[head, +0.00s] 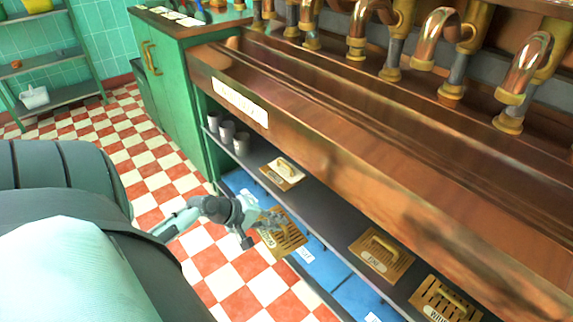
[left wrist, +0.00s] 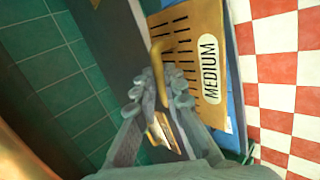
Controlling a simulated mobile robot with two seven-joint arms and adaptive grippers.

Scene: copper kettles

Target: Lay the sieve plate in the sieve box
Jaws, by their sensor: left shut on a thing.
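The brass sieve plate (head: 288,240), slotted and marked MEDIUM, hangs tilted in front of the lower shelf in the head view. It also shows in the left wrist view (left wrist: 203,25), with its brass handle at the fingers. My left gripper (head: 266,222) is shut on this handle; the fingers also show in the left wrist view (left wrist: 168,88). Blue surfaces (head: 350,295) with white labels lie low under the shelf, partly behind the plate. I cannot tell which part is the sieve box. My right gripper is not in view.
The dark shelf (head: 325,222) holds a pale handled plate (head: 283,172), a plate (head: 382,257) with an unclear label and another slotted plate (head: 443,302). Several grey cups (head: 227,132) stand at its far end. The copper counter (head: 330,150) overhangs it. The checkered floor (head: 160,155) is clear.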

